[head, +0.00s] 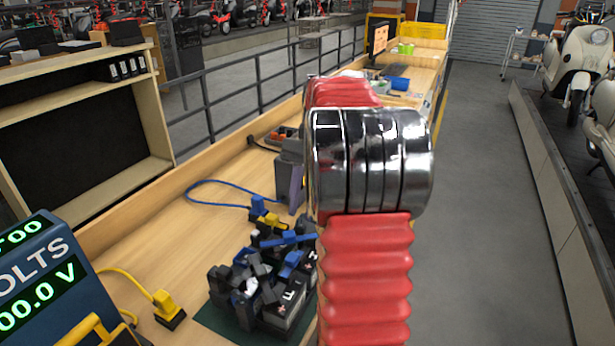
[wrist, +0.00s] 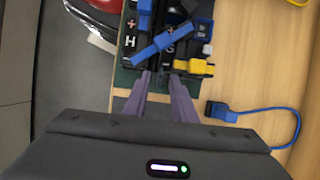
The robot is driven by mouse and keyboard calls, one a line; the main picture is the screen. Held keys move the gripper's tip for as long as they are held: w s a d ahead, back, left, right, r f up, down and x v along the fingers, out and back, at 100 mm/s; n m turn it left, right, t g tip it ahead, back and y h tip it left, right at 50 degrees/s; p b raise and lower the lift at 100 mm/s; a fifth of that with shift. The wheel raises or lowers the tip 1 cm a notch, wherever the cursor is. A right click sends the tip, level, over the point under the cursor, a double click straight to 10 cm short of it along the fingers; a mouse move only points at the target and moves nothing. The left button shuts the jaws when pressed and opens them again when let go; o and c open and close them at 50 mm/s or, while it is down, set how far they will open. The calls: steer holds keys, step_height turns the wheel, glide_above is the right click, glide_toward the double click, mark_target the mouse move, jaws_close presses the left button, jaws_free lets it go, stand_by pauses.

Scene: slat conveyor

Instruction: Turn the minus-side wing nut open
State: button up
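A black battery (head: 290,312) sits on a green mat (head: 212,322) in the head view, crowded with black, grey and blue clamp parts. It also shows at the top of the wrist view, where a "+" mark (wrist: 131,24) is on its left part. A blue bar (wrist: 162,42) lies slanted across it. A yellow piece (wrist: 195,67) and a small pale piece (wrist: 207,48) are at its right side. I cannot tell which part is the minus-side wing nut. My gripper (wrist: 161,76) has two purple fingers, apart and empty, near the battery's edge; my arm partly hides it in the head view.
A blue plug (wrist: 220,112) with a looping blue cable lies on the wooden bench right of my gripper. A volt meter (head: 45,275) stands at the left, with a yellow plug (head: 167,305) beside it. The bench's left part is mostly bare.

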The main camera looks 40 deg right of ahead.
steer(key=v, duration=1.1)
steer(key=shift+s+d, duration=0.1)
stand_by(0.6)
